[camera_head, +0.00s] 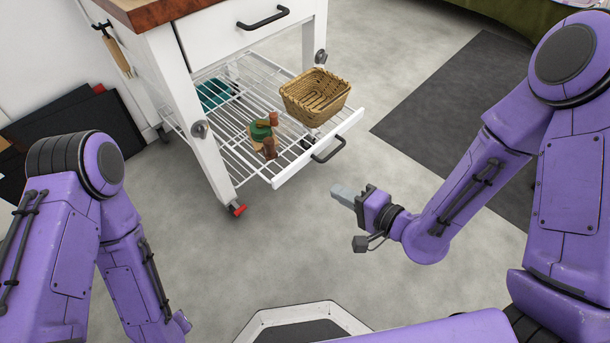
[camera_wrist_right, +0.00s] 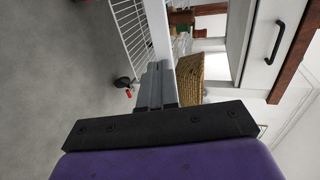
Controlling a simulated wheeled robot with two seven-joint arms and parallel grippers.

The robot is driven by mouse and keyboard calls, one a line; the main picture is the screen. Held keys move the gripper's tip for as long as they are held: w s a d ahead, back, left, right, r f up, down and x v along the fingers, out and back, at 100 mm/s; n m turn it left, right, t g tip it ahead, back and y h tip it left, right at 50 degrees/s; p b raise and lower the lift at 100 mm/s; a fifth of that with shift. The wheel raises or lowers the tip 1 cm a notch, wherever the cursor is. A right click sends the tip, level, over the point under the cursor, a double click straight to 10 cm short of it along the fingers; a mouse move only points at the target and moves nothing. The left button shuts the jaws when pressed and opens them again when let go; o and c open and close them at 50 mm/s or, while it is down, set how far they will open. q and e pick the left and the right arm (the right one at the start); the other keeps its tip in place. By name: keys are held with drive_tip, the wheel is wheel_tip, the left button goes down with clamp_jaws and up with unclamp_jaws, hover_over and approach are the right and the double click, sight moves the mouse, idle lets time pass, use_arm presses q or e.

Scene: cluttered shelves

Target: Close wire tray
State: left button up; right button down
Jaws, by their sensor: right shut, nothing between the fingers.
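The white wire tray (camera_head: 227,140) is pulled out from the lower part of a white cart, with its front board and dark handle (camera_head: 328,150) facing me. A wicker basket (camera_head: 315,97) and a small green and brown item (camera_head: 262,133) sit on it. My right gripper (camera_head: 337,191) is shut and empty, in front of the tray and apart from it in the head view. In the right wrist view, the closed fingers (camera_wrist_right: 156,86) point toward the tray's white front board (camera_wrist_right: 158,30). My left arm is at the left of the head view; its gripper is not visible.
The white cart (camera_head: 227,37) has a wooden top and a closed upper drawer with a dark handle (camera_head: 263,18). A teal item (camera_head: 213,94) lies deeper on the tray. A dark mat (camera_head: 440,105) lies at right. The floor before the tray is clear.

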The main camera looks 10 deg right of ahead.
sight(295, 167)
drive_tip(key=b+x, duration=0.6)
drive_tip(key=x, duration=0.4)
drive_tip(key=shift+w+a, duration=0.2)
drive_tip(key=shift+w, duration=0.05)
drive_tip(key=shift+w+a+r, duration=0.1)
drive_tip(key=shift+w+a, duration=0.25)
drive_tip(key=shift+w, duration=0.1)
use_arm(q)
wheel_tip(295, 167, down, 8)
drive_tip(key=shift+s+d+r, duration=0.15)
drive_tip(key=shift+s+r, duration=0.1)
use_arm(e)
drive_tip(key=shift+w+r, duration=0.1)
